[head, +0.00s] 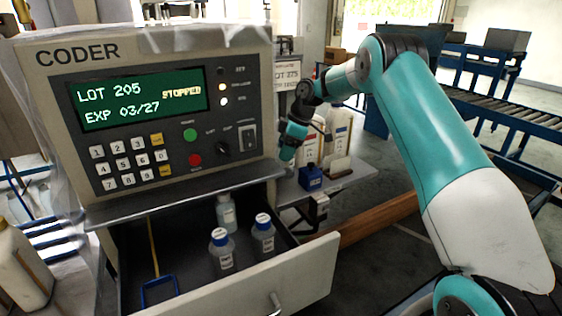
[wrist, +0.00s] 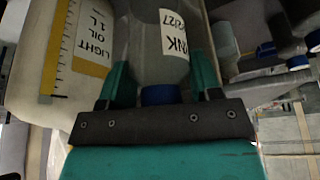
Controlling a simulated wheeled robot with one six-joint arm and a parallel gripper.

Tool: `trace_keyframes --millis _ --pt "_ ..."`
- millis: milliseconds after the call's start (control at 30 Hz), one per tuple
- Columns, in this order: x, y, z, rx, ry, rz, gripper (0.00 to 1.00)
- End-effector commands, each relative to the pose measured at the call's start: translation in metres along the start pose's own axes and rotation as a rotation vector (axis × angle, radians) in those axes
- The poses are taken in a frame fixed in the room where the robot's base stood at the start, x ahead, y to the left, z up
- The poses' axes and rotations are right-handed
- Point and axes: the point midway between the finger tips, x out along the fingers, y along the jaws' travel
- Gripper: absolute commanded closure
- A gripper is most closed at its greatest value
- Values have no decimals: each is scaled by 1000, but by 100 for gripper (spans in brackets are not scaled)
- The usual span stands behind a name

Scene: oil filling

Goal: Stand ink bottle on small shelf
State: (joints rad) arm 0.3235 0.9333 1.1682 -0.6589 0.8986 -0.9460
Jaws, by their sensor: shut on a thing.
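The ink bottle (wrist: 165,45) fills the middle of the wrist view: a clear grey body, a white label reading INK and a blue cap (wrist: 160,95). My gripper (wrist: 162,80) is shut on it at the cap end, one teal finger on each side.
A small blue object (head: 311,178) and white containers (head: 338,130) stand on the ledge. A light oil jug (wrist: 30,60) is close beside the held bottle.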

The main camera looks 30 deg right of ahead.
Motion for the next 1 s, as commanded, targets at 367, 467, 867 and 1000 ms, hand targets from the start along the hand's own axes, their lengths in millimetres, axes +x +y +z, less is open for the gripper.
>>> trace_keyframes --millis 367,467,867,1000 --pt "35 3 7 2 0 -3 65" --pt "49 2 13 4 -1 -5 65" --pt "69 5 18 1 0 1 65" --pt "72 5 19 2 0 1 65"
